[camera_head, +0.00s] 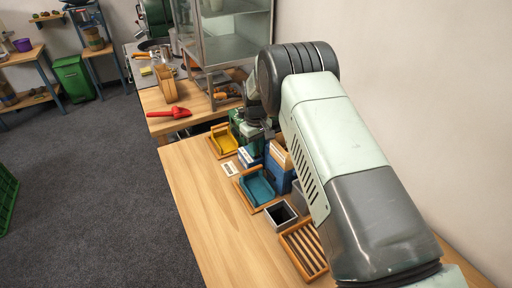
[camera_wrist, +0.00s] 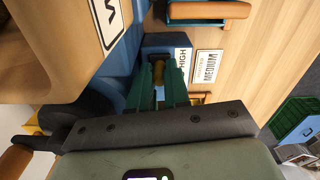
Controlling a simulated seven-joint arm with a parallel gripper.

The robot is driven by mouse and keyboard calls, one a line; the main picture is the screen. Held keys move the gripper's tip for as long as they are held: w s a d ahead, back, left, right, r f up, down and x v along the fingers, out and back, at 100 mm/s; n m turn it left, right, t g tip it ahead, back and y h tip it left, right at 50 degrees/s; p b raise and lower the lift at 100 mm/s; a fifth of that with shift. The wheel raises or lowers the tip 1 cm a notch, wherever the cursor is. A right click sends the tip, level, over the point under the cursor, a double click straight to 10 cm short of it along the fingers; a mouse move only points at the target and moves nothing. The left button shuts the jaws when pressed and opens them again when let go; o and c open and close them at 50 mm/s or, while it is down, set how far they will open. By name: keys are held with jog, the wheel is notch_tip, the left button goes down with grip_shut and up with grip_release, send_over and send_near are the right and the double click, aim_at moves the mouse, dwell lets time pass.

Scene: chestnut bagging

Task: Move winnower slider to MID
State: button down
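The blue winnower (camera_wrist: 152,42) shows in the wrist view, with a white "HIGH" label (camera_wrist: 181,64) on it. Its small brown-yellow slider knob (camera_wrist: 158,72) sits between the two teal fingers of my gripper (camera_wrist: 160,76). The fingers stand close on both sides of the knob and appear shut on it. A MID label is not readable, and the slider's track is mostly hidden by the fingers. In the head view the blue winnower body (camera_head: 278,168) is partly hidden behind my arm, and the knob cannot be made out.
A winnower sign card (camera_wrist: 207,66) lies beside the machine. In the head view, a yellow tray (camera_head: 223,141), a teal tray (camera_head: 257,189), a dark square container (camera_head: 281,215) and a slatted wooden tray (camera_head: 304,250) line the table. The table's left strip is clear.

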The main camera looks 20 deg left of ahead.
jog(key=shift+w+a, duration=0.9)
jog(key=c, duration=1.4)
grip_release()
